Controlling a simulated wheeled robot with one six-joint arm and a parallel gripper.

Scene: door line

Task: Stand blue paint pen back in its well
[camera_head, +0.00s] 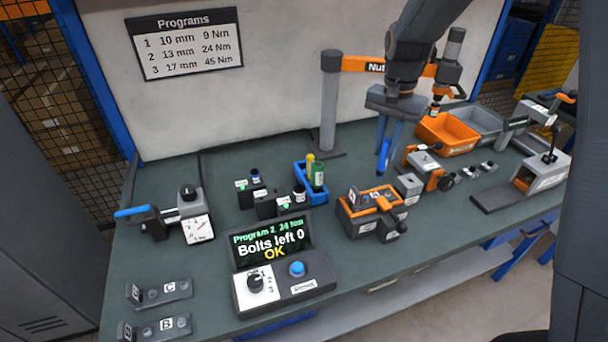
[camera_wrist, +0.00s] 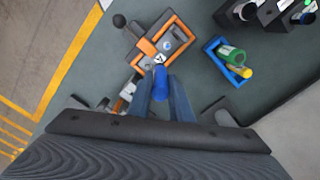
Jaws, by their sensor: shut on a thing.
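My gripper (camera_head: 389,138) is shut on the blue paint pen (camera_head: 384,152) and holds it roughly upright above the bench. In the wrist view the pen (camera_wrist: 160,78) shows between the two fingertips (camera_wrist: 163,92). A blue holder (camera_head: 303,176) stands on the bench to the left of my gripper, apart from it. A green pen (camera_head: 318,177) and a yellow-topped pen (camera_head: 310,162) stand in it. The holder also shows at the right in the wrist view (camera_wrist: 212,46), with bare room beside the green pen. I cannot make out its wells clearly.
An orange and grey clamp fixture (camera_head: 366,213) sits near the pen. A grey post (camera_head: 329,105) with an orange arm stands behind. An orange bin (camera_head: 447,133) is at the right. A control box (camera_head: 280,280) reads "Bolts left 0 OK". Black blocks (camera_head: 252,197) stand left of the holder.

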